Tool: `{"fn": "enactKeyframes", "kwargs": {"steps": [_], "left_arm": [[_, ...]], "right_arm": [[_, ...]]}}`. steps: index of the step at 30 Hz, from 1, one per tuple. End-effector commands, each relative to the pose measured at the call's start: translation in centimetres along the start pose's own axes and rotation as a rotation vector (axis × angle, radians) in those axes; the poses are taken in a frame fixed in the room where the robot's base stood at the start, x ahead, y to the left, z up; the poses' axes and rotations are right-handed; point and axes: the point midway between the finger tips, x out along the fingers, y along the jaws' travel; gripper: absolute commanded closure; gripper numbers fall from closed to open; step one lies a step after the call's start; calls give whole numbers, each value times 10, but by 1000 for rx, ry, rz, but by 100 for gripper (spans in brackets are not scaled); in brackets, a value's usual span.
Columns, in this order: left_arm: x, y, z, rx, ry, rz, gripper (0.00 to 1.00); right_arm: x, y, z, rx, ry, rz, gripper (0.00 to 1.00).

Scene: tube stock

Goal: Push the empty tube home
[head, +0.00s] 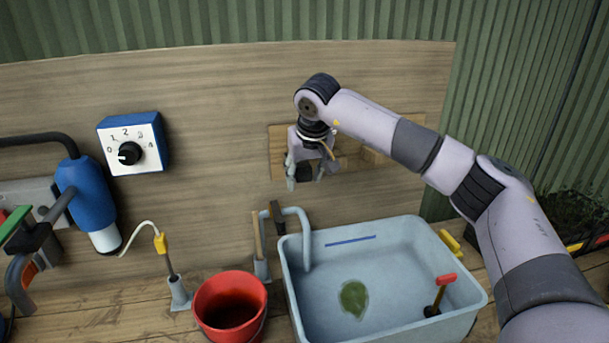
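No empty tube can be made out in the head view. My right gripper (305,176) is in front of a paler wooden piece (277,150) on the upright wooden board, above the sink-like basin. Its fingers are small and partly overlapped by its own body, with a dark patch between them. I cannot tell whether they are open or shut, or whether they touch anything. The wrist and gripper hide much of the wooden piece, and whatever is behind them. My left gripper is not in view.
A pale blue basin (400,255) with a green leaf-like patch (354,298) and a red-handled tool (445,281) stands below. A red bucket (205,295) is beside it. A dial box (140,143) and a blue cylinder (83,190) are at left.

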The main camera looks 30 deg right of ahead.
Motion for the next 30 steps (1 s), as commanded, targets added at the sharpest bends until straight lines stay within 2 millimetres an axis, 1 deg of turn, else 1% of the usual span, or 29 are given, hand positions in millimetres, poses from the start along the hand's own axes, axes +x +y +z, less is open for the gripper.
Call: {"fn": "enactKeyframes", "kwargs": {"steps": [1,4,13,16,20,27,30], "left_arm": [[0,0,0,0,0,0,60],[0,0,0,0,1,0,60],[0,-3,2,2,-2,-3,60],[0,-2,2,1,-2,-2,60],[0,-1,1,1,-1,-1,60],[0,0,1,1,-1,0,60],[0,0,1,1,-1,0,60]], "right_arm": [[0,0,0,0,-1,0,50],[0,0,0,-1,-1,0,44],[-1,0,1,-1,-2,0,43],[-7,0,0,-1,-1,-1,43],[-28,0,0,-1,3,-1,43],[-80,-1,0,-1,3,-2,43],[-98,-1,0,-1,3,-1,43]]}}
